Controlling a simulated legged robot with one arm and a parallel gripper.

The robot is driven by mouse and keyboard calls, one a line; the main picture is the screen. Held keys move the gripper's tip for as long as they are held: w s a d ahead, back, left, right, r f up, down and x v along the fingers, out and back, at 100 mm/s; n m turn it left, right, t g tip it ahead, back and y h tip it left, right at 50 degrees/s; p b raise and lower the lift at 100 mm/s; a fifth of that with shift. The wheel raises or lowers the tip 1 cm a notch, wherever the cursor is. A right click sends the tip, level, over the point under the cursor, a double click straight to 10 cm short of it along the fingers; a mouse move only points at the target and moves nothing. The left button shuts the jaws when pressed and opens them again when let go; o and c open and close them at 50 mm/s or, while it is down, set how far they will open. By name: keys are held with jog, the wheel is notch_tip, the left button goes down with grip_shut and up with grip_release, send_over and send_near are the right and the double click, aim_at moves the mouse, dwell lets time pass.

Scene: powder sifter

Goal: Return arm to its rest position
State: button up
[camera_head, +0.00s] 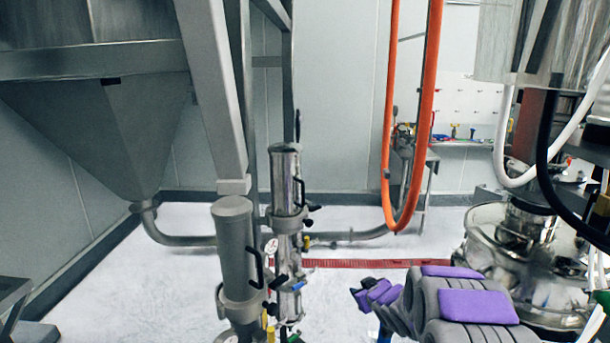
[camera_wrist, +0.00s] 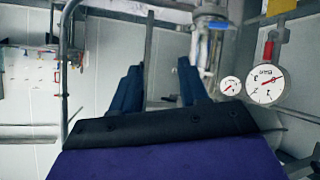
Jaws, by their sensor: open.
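My gripper (camera_wrist: 160,84) shows in the wrist view with its two dark blue fingers apart. Nothing is between the fingers, and it holds nothing. In the head view, my grey and purple arm is at the lower right, raised over the pale floor. Its far end points left, towards the metal filter cylinders, with a gap of floor showing between. The shape of the fingers is hard to make out there.
A grey cylinder (camera_head: 235,250) and a shiny cylinder (camera_head: 286,185) stand left of my arm. An orange hose (camera_head: 424,110) hangs behind it. A round steel vessel (camera_head: 530,265) stands close at right. A large pressure gauge (camera_wrist: 265,85) and a small gauge (camera_wrist: 230,86) appear in the wrist view.

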jog(key=s+d+r+m+g+h, duration=0.2)
jog(key=s+r+g, duration=0.1)
jog(key=s, duration=0.6)
jog(key=s+d+r+m+g+h, duration=0.2)
jog(key=s+d+r, duration=0.1)
jog(key=s, duration=0.7)
jog(key=s+a+g, duration=0.2)
jog(key=s, duration=0.9)
jog(key=s+a+r+m+g+y, duration=0.1)
jog(key=s+a+g, duration=0.2)
jog(key=s, duration=0.9)
jog(key=s+a+g, duration=0.2)
jog(key=s+g, duration=0.1)
jog(key=s, duration=0.9)
jog(key=shift+s+a+r+m+y, duration=0.2)
jog(key=shift+a+m+y, duration=0.1)
jog(key=shift+a+m, duration=0.1)
jog(key=shift+w, duration=0.1)
